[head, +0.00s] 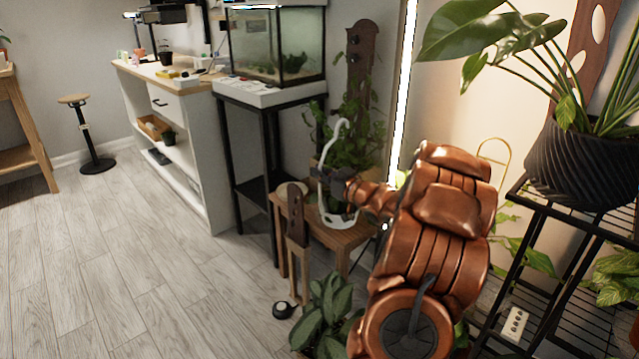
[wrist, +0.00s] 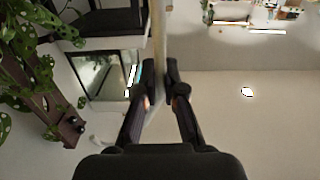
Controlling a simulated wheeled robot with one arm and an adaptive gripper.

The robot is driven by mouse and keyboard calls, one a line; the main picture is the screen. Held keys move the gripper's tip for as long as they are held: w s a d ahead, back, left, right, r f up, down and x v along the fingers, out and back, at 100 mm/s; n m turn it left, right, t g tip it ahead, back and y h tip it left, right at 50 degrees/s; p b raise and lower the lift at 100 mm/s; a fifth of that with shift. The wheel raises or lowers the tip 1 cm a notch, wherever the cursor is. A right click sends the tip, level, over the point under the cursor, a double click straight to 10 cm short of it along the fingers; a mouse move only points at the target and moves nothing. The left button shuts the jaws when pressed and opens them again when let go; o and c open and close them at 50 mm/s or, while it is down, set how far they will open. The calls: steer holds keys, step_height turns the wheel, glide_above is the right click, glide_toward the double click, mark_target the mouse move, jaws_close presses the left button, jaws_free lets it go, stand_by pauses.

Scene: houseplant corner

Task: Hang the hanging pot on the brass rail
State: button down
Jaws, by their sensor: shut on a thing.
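The hanging pot's white hanger (head: 321,187) shows in the head view, with a curved hook at its top and a white base low down. Leaves partly cover the pot's middle. My gripper (head: 332,173) is shut on the hanger, about midway up. The pot appears in front of or over a small wooden stand; I cannot tell whether it touches. I cannot pick out the brass rail for certain; a thin brass-coloured loop (head: 493,143) rises behind my arm.
A wooden stand (head: 347,238) is below the gripper. A fish tank (head: 277,45) on a black stand is behind left. A black wire shelf (head: 560,225) with a large dark pot (head: 580,165) is at right. A leafy plant (head: 327,318) is low in front.

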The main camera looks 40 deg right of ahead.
steer(key=shift+w+d+f+b, duration=0.3)
steer(key=shift+w+f+b, duration=0.1)
steer(key=shift+f, duration=0.2)
steer(key=shift+w+d+f+b, duration=0.25)
steer(key=shift+w+f+b, duration=0.15)
steer(key=shift+f, duration=0.2)
steer(key=shift+w+d+f+b, duration=0.3)
steer(key=shift+f+b, duration=0.1)
steer(key=shift+f, duration=0.35)
steer(key=c, duration=1.3)
jaws_free()
steer(key=shift+o, duration=0.2)
steer(key=s+p, duration=0.3)
steer(key=s, duration=0.9)
steer(key=shift+a, duration=0.15)
